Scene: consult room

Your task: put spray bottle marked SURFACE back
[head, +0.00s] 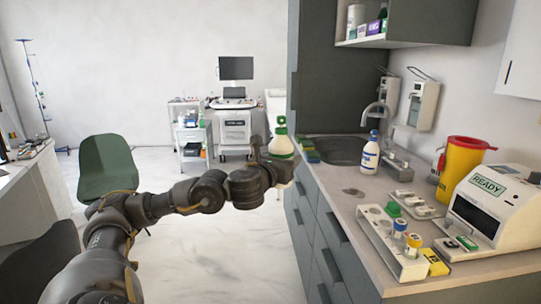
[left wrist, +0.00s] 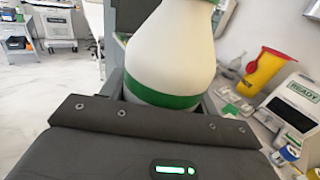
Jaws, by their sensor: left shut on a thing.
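A white bottle with a green band and green top (head: 281,145) is held upright in my left gripper (head: 270,165), in front of the cabinets and left of the counter. My left gripper is shut on it. In the left wrist view, the bottle's white body (left wrist: 172,45) and green band stand between the jaws; its upper end is cut off by the frame. No lettering can be read on it, so I cannot tell whether it is the one marked SURFACE. My right gripper is not in view.
The counter (head: 337,182) holds a white-and-blue bottle (head: 370,152) near the sink (head: 335,150), a vial rack (head: 385,240), a yellow container (head: 460,170) and a READY machine (head: 497,210). An open shelf (head: 385,38) above holds a white bottle and boxes. A green chair (head: 106,165) stands left.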

